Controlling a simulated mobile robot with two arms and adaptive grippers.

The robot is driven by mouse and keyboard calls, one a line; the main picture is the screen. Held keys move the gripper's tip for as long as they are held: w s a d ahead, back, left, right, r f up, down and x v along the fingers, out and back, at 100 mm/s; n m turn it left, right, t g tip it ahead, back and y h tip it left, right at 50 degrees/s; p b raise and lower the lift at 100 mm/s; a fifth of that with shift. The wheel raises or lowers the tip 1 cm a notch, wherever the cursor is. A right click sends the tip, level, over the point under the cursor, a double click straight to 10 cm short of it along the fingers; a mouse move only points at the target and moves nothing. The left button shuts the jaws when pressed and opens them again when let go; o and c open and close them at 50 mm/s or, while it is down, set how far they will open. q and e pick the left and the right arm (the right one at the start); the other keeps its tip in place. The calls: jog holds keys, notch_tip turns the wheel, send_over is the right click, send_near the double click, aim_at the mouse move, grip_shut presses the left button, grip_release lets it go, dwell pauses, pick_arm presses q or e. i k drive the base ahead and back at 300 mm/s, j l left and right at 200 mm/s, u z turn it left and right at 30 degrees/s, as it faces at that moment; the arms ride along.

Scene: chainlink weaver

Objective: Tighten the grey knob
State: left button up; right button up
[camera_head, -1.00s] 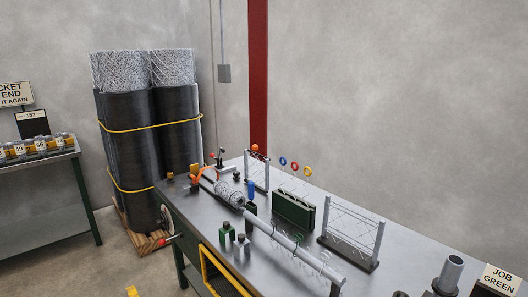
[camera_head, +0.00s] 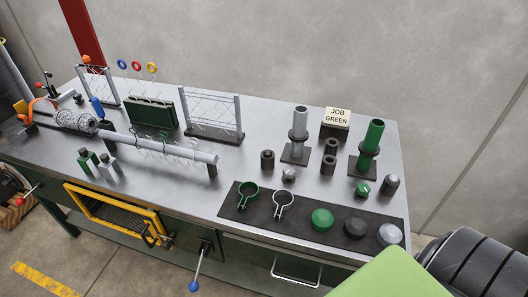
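A small grey knob (camera_head: 289,175) sits on the bench top in front of the stand with the grey tube (camera_head: 300,122). A similar green knob (camera_head: 362,188) sits farther right, by the stand with the green tube (camera_head: 373,137). A pale grey round cap (camera_head: 389,234) lies at the right end of the dark mat (camera_head: 233,209), beside a dark cap (camera_head: 355,227) and a green cap (camera_head: 322,219). I cannot tell from this distance how tight the grey knob is. Neither gripper shows in the view.
Several short dark cylinders (camera_head: 267,160) stand around the tubes. Green and grey ring clamps (camera_head: 284,204) lie on the mat. A "JOB GREEN" sign (camera_head: 337,117) stands behind. A long grey pipe (camera_head: 180,149) and mesh frame (camera_head: 212,113) occupy the bench's left. A blue-ended lever (camera_head: 196,279) hangs in front.

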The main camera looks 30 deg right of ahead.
aim_at(289, 173)
jog(key=z, duration=1.25)
